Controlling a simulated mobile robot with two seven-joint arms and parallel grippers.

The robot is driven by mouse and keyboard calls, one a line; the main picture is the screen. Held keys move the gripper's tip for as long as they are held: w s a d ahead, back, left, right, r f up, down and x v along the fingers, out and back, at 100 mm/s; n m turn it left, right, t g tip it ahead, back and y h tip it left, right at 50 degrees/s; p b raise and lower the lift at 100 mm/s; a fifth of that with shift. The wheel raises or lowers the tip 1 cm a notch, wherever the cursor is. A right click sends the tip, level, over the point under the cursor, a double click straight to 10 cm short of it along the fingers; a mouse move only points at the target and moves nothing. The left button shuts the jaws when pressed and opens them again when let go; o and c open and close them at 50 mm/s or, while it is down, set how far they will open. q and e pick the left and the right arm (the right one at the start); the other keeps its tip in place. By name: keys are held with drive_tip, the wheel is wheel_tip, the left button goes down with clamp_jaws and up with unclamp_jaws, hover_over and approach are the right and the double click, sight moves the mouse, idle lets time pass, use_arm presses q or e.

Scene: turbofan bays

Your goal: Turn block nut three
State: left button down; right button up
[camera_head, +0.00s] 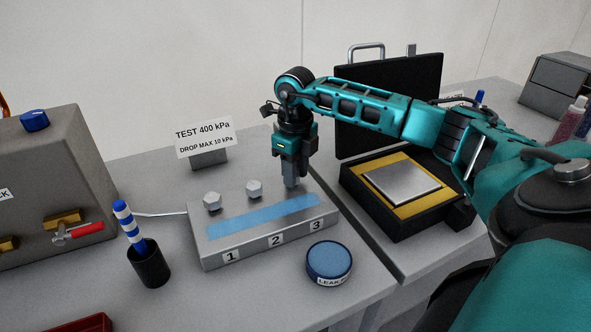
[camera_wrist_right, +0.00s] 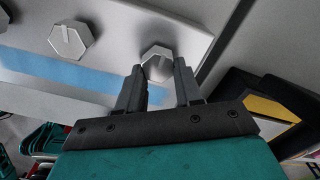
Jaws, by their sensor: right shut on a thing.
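The grey block (camera_head: 263,243) lies on the table with labels 1, 2 and 3 on its front and a blue strip along its top. Hex nuts one (camera_head: 212,201) and two (camera_head: 254,188) stand free on it. My right gripper (camera_head: 291,184) points down over the place above label 3 and hides nut three in the head view. In the right wrist view, nut three (camera_wrist_right: 157,62) sits between the two fingers of my right gripper (camera_wrist_right: 159,78), which is shut on it. Nut two (camera_wrist_right: 70,40) shows to its left. My left gripper is not in view.
A round blue leak tin (camera_head: 330,261) stands in front of the block. A black cup (camera_head: 150,264) with a striped stick is at the left. An open black case (camera_head: 390,205) with a metal plate lies right of the block. A test sign (camera_head: 205,137) stands behind.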

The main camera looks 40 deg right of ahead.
drive_tip(key=o, duration=1)
drive_tip(key=shift+o, duration=0.2)
wheel_tip(320, 180, up, 13)
